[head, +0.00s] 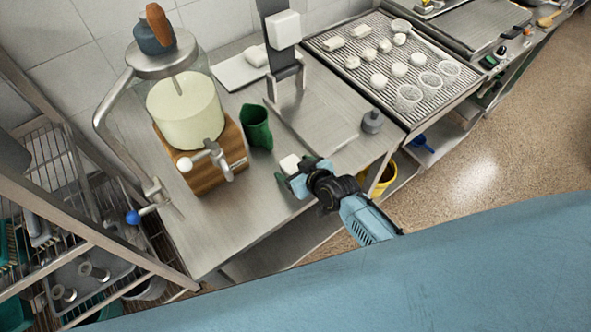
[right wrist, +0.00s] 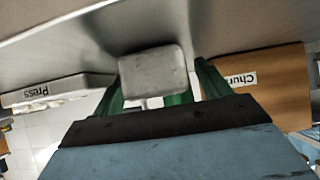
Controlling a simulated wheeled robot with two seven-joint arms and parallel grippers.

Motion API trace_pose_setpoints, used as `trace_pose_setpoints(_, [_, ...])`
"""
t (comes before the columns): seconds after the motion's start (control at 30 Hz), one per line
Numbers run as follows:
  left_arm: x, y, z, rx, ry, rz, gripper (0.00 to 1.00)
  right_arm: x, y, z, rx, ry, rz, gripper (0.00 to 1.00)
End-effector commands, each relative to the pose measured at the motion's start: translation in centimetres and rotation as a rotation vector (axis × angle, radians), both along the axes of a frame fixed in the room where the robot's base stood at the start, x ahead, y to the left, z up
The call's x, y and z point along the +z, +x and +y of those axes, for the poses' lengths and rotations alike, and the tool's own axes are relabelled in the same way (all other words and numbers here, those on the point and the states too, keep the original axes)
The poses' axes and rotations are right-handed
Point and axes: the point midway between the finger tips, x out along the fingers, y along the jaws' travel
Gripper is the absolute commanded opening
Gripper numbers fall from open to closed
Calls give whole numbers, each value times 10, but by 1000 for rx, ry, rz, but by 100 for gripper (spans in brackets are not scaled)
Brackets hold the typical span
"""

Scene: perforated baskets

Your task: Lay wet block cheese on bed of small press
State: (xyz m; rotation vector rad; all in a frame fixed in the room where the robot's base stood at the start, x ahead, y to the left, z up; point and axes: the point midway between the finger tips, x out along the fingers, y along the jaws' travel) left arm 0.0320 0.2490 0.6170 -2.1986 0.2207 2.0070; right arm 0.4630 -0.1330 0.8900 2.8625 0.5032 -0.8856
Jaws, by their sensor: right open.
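A small white block (head: 289,163), which looks like the block cheese, is at the fingertips of my right gripper (head: 297,177), over the front of the steel counter. In the right wrist view the pale block (right wrist: 154,74) shows between the two green fingers (right wrist: 160,100). The jaws are open; I cannot tell whether a finger touches it or whether it rests on the counter. A dark upright stand with a white head (head: 283,30), perhaps the small press, stands at the back of the counter. My left gripper is not in view.
A small grey pot (head: 372,121) stands near the counter's right edge. A ridged draining tray (head: 385,65) holds several white cheeses. A white board (head: 240,70) lies behind.

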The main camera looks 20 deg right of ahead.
Motion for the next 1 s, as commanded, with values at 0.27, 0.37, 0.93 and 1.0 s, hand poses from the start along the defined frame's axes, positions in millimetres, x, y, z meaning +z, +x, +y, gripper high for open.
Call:
trace_pose_setpoints(0.27, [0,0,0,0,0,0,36,0,0,0,0,0,0,57])
trace_pose_setpoints(0.37, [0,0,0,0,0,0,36,0,0,0,0,0,0,44])
trace_pose_setpoints(0.93, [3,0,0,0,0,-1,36,12,0,0,1,2,-3,18])
trace_pose_setpoints(1.0, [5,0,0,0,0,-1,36,20,0,0,0,3,-3,18])
